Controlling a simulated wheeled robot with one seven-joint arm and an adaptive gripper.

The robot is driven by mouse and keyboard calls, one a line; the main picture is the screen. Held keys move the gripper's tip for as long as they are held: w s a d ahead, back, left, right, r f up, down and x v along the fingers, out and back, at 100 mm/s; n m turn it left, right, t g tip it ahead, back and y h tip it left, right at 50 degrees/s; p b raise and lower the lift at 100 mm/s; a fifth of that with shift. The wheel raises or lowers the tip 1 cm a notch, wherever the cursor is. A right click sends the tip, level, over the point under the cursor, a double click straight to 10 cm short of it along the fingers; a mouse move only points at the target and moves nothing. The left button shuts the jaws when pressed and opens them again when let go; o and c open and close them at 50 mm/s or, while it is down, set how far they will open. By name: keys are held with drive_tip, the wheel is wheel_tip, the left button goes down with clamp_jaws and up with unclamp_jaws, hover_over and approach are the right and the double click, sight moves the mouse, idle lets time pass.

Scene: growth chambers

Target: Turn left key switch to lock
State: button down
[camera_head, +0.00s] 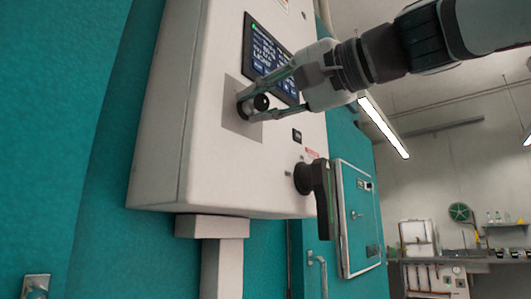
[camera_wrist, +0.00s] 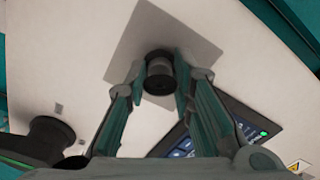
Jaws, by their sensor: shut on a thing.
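The left key switch (camera_head: 261,102) is a dark round knob on a grey square plate (camera_head: 236,124) on the front of a white control box. My gripper (camera_head: 250,105) reaches in from the upper right, its two fingers shut on the switch, one above and one below it. In the wrist view the switch (camera_wrist: 158,76) stands between the fingertips (camera_wrist: 160,80), with a finger on each side. The fingers hide part of the switch, and I cannot read any lock marking or its turned position.
A screen (camera_head: 266,55) sits just above the switch, close to my gripper. A black rotary handle (camera_head: 320,190) juts out from the box at lower right. A teal door panel (camera_head: 358,220) and a bench with shelves stand farther right.

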idle(0.3)
drive_tip(key=c, duration=1.4)
unclamp_jaws()
drive_tip(key=shift+o, duration=0.2)
drive_tip(key=shift+d, duration=0.1)
drive_tip(key=v, duration=1.1)
drive_tip(key=shift+s+d, duration=0.25)
drive_tip(key=shift+s, duration=0.05)
